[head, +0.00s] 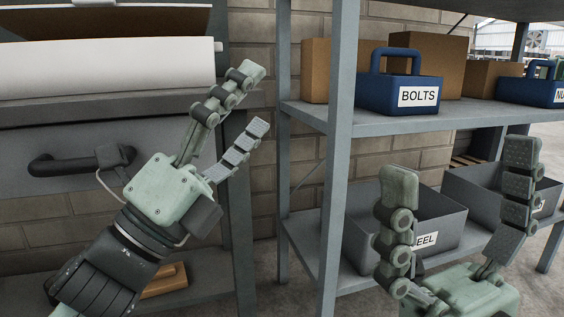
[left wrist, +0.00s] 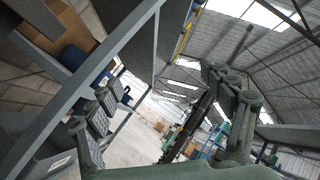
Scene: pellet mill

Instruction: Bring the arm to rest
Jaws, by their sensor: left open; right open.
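My left gripper (head: 247,110) is open and empty in the head view. It points up and to the right, in front of the brick wall and left of the shelf post. Its fingers also show in the left wrist view (left wrist: 160,105), spread apart with nothing between them. My right gripper (head: 458,205) is open and empty at the lower right of the head view, its fingers pointing up. It stands in front of the lower shelf and hides parts of the grey bins there.
A grey shelf rack (head: 340,150) stands close by. It holds a blue BOLTS box (head: 375,93), cardboard boxes (head: 432,48) and a grey bin (head: 436,212). At left are a dark handle (head: 70,163) and a white roll-like part (head: 100,68). The left wrist view shows open floor (left wrist: 130,145).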

